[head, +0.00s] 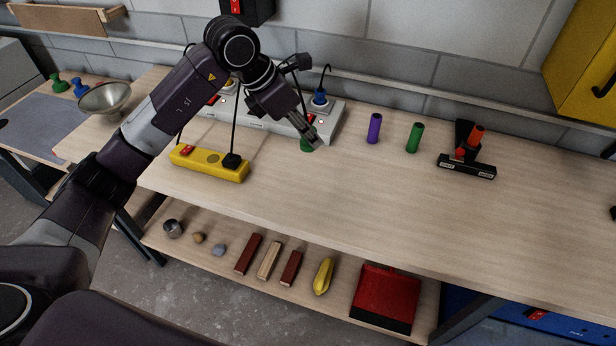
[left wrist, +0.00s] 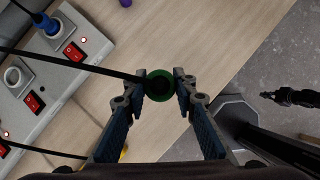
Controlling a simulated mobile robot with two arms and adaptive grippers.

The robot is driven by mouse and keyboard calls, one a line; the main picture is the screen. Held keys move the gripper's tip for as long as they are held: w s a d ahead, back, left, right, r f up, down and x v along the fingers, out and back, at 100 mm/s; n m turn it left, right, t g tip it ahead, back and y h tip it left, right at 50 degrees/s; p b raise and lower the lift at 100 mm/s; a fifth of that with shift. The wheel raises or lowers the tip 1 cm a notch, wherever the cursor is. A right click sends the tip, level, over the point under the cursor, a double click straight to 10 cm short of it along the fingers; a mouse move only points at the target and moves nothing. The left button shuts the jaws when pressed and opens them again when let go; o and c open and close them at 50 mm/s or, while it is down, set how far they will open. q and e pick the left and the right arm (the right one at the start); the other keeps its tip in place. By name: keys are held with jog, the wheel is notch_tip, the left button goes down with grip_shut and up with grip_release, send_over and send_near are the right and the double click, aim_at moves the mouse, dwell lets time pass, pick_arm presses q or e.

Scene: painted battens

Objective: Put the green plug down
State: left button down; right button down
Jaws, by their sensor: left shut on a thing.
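The green plug (head: 307,145) is in my left gripper (head: 310,139), low over the workbench just in front of the grey power strip. In the left wrist view the plug (left wrist: 160,86) shows as a green ring with a dark centre. The fingertips of my left gripper (left wrist: 160,84) are shut on its two sides. A black cable runs from it to the left. I cannot tell whether its underside touches the bench. A dark arm-like part, likely my right gripper (left wrist: 288,97), is over the floor in the left wrist view; its fingers are too unclear to read.
The grey power strip (head: 258,124) holds a blue plug (head: 320,97). A yellow power strip (head: 208,163) with a black plug lies front left. A purple cylinder (head: 374,128), a green cylinder (head: 414,138) and a black stand (head: 467,166) are to the right. The bench front is clear.

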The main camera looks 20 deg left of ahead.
pick_arm(q)
notch_tip(320, 180, down, 11)
jog(key=p, duration=0.2)
jog(key=shift+p, duration=0.4)
notch_tip(320, 180, down, 3)
jog(key=shift+f+p, duration=0.2)
jog(key=shift+p, duration=0.3)
jog(key=shift+f, duration=0.15)
jog(key=shift+f+b, duration=0.6)
jog(key=shift+b, duration=0.1)
jog(key=c, duration=1.6)
grip_release()
